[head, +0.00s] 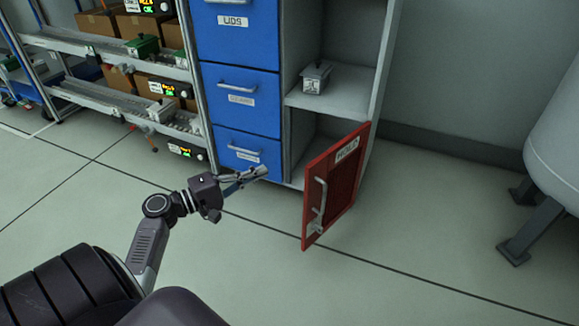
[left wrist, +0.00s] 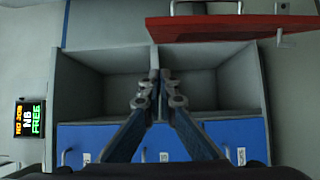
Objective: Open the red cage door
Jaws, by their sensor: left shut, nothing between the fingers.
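The red cage door (head: 330,187), with a white label and a pale handle (head: 319,198), stands swung out from the lowest compartment of the grey cabinet (head: 292,150). A latch piece shows at its lower free corner. My left gripper (head: 258,173) is left of the door, in front of the lowest blue drawer, apart from the door and its handle. Its fingers are shut and empty. In the left wrist view the fingers (left wrist: 160,82) meet before the open compartments, and the red door (left wrist: 230,27) crosses the upper right. My right gripper is not in view.
Blue drawers (head: 240,100) stand left of the compartments. A small grey lidded box (head: 316,77) sits on the shelf above the door. A roller rack (head: 110,90) with cartons stands at left, a white tank (head: 555,145) at right. The floor before the door is clear.

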